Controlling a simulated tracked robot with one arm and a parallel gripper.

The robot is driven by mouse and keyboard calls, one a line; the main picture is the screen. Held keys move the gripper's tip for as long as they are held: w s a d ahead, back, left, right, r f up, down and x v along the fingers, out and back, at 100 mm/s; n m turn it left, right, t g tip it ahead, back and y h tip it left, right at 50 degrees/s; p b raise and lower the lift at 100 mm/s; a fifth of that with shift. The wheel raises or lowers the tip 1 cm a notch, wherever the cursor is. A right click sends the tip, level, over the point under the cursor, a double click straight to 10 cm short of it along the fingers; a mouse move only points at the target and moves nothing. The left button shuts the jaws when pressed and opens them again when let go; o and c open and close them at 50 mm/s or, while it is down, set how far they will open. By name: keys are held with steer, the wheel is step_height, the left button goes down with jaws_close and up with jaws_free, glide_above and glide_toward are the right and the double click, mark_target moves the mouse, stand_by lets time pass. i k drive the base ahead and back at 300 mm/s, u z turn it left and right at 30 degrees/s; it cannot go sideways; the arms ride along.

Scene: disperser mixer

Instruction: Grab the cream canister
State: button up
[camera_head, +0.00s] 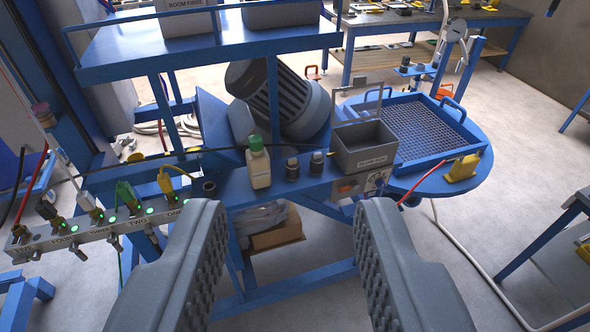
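A cream canister (259,167) with a green cap stands upright on a blue shelf (228,190) near the middle of the view. My gripper (288,232) is open, with its two grey ribbed fingers spread wide at the bottom of the picture.
Two small dark-capped jars (304,165) and a grey bin (364,147) stand right of the canister. A valve manifold (100,222) with cables is at left. A blue round table (440,170) with a mesh tray is at right. An upper blue shelf (200,50) overhangs behind.

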mark_target(293, 166)
steer(key=i, duration=1)
